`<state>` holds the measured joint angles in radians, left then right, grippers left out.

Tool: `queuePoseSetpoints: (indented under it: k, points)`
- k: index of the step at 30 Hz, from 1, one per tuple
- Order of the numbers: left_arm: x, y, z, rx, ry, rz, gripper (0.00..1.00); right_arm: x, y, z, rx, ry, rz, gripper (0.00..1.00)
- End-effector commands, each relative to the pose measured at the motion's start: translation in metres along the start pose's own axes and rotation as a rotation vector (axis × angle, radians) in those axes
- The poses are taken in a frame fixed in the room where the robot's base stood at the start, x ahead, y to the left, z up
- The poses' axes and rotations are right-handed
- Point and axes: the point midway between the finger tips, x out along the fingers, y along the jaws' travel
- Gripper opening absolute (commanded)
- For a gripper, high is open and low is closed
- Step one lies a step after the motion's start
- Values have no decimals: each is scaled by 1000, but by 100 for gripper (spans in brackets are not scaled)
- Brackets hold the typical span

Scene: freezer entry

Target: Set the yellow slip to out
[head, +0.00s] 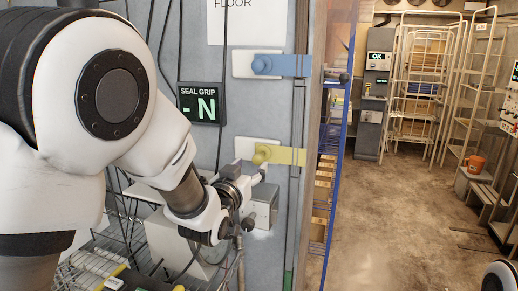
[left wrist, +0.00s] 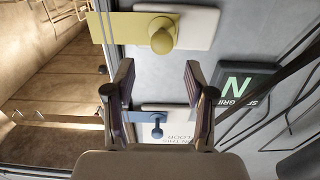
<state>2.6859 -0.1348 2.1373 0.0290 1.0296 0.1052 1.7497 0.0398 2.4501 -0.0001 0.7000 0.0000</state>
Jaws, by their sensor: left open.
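The yellow slip (head: 285,156) is a flat bar with a round knob at its left end, on a white plate (head: 244,149) on the grey wall. Its bar points right and reaches the vertical edge strip. In the left wrist view, which is turned over, the yellow slip (left wrist: 120,28) lies at the top, beyond the fingertips. My left gripper (head: 250,178) is just below the yellow knob in the head view. In the left wrist view my left gripper (left wrist: 158,72) is open, with nothing between its fingers. My right gripper is not in view.
A similar blue slip (head: 280,65) sits above the yellow one. A SEAL GRIP display (head: 201,103) reading "- N" hangs to the left among dark cables. A grey box (head: 262,206) is below. Racks (head: 420,80) and open floor (head: 390,210) lie to the right.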

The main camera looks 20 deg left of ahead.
Motion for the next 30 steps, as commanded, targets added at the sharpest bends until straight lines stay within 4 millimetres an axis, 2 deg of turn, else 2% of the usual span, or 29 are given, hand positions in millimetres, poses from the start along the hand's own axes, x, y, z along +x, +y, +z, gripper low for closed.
queuePoseSetpoints:
  k: [10,14,20,24,25,30]
  points:
    - [61,-1,0,-2,-6,-1,55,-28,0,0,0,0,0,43]
    - [70,-1,3,-1,-6,-1,55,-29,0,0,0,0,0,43]
    - [71,-1,4,-1,-6,-1,55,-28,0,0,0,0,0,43]
    - [71,-1,4,-1,-6,-1,5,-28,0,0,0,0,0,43]
    - [71,-1,4,-1,-6,-1,0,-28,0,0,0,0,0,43]
    - [71,-2,5,-1,-6,-2,0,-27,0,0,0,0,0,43]
